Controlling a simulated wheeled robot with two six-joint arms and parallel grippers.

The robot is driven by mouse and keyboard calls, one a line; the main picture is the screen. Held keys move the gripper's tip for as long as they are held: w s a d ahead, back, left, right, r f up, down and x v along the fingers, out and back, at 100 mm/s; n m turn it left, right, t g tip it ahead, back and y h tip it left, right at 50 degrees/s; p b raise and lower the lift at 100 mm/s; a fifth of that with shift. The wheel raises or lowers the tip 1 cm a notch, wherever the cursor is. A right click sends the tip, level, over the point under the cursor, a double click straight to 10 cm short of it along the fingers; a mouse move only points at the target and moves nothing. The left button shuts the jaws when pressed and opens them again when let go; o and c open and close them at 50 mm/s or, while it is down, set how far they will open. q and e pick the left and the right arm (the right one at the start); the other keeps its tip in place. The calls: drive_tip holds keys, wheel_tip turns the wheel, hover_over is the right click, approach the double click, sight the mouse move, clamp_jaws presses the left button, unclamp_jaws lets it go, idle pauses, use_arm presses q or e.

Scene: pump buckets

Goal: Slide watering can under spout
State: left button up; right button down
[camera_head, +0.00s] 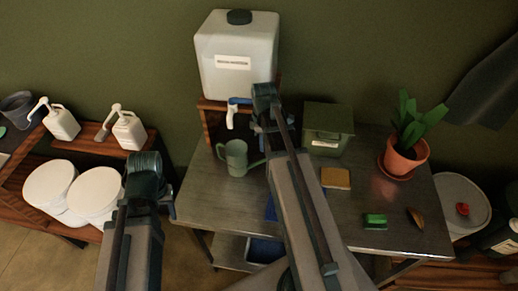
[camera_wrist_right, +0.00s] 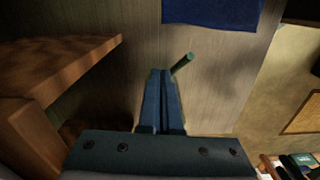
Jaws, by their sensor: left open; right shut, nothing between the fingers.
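The green watering can (camera_head: 234,158) stands upright on the metal table, its thin pouring spout pointing right. Above it is a white tap (camera_head: 232,115) with a blue handle, on the front of a large white water container (camera_head: 237,55). The can sits below and in front of the tap; exact alignment is unclear. My right gripper (camera_head: 259,128) is shut and empty, just right of the tap; its fingers (camera_wrist_right: 163,75) show in the right wrist view. A green rod-like part, probably the can's spout (camera_wrist_right: 183,65), appears beside the fingertips. My left gripper (camera_head: 172,208) is open, left of the table, mostly hidden.
The container rests on a wooden stand (camera_head: 213,125), also close at left in the wrist view (camera_wrist_right: 60,70). A green box (camera_head: 328,130), a tan block (camera_head: 336,178), a potted plant (camera_head: 406,155) and a green sponge (camera_head: 375,220) occupy the table's right. A blue cloth (camera_wrist_right: 210,10) lies near.

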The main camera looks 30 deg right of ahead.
sight(242, 160)
wheel_tip(242, 160, down, 10)
drive_tip(key=b, duration=1)
drive_tip(key=shift+f, duration=0.2)
drive_tip(key=shift+w+a+r+p, duration=0.25)
drive_tip(key=shift+w+a, duration=0.3)
drive_tip(key=shift+w+a+r+p, duration=0.25)
drive_tip(key=shift+w+a, duration=0.6)
drive_tip(key=shift+a, duration=0.1)
drive_tip(key=shift+w+a, duration=0.55)
drive_tip(key=shift+a, duration=0.1)
drive_tip(key=shift+r, duration=0.1)
wheel_tip(242, 160, up, 8)
drive_tip(key=p, duration=0.7)
drive_tip(key=shift+f+p, duration=0.25)
drive_tip(key=shift+p, duration=0.1)
